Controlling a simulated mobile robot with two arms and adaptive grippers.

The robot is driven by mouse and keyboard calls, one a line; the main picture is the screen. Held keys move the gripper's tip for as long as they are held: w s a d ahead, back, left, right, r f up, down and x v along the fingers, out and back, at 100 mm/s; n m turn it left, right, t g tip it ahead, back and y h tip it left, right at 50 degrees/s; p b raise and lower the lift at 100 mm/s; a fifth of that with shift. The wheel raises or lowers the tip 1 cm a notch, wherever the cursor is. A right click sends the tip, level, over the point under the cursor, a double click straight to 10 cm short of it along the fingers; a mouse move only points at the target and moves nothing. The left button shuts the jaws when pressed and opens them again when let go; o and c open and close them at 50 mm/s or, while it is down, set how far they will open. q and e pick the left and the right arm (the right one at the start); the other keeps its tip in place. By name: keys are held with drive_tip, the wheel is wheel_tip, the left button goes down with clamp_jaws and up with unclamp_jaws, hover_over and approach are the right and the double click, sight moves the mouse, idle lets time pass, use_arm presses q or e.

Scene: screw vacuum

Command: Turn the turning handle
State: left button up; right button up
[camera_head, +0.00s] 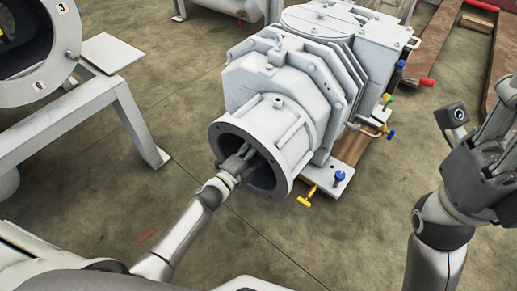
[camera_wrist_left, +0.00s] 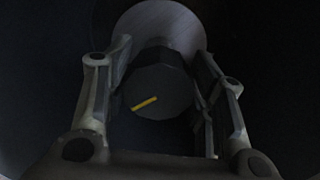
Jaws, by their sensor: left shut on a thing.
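The turning handle (camera_wrist_left: 158,88) is a dark round knob with a yellow line on its face, in the middle of the left wrist view. The yellow line is tilted, with its right end higher. The knob sits inside the round opening of the white screw vacuum pump (camera_head: 285,70). My left gripper (camera_head: 249,158) reaches into this opening in the head view. In the left wrist view its two fingers (camera_wrist_left: 163,62) are shut on the knob, one at each side. My right gripper (camera_head: 490,150) is at the right edge, away from the pump; its fingers are not clear.
A yellow T-shaped valve handle (camera_head: 306,197) and a blue knob (camera_head: 340,177) are at the pump's front base. A grey metal frame (camera_head: 90,110) with a round-ended vessel (camera_head: 35,45) stands on the left. The concrete floor (camera_head: 330,235) between the pump and my right arm is clear.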

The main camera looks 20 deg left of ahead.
use_arm(q)
drive_tip(key=shift+m, duration=0.5)
drive_tip(key=shift+d, duration=0.1)
drive_tip(key=o, duration=1)
drive_tip(key=v, duration=1.2)
